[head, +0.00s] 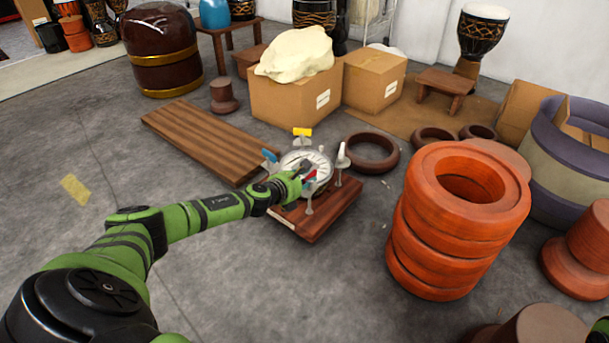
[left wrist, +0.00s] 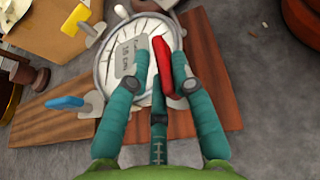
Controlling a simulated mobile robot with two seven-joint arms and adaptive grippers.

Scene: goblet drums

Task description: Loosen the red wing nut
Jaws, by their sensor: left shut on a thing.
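The red wing nut (head: 309,176) is at the near right rim of a round, pale-topped drum (head: 318,160). In the left wrist view the red wing nut (left wrist: 162,58) lies between the fingers, against the right one. My left gripper (head: 300,178) is shut on it; the fingers partly hide the nut. A yellow wing nut (head: 302,132) is at the drum's far side and a blue one (head: 270,156) at its left. A white wing nut (head: 343,156) stands at its right. My right gripper is not in view.
The drum rests on a brown wooden board (head: 318,224). Stacked orange rings (head: 430,235) stand close on the right, cardboard boxes (head: 290,100) behind. A wooden plank (head: 205,142) lies to the left.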

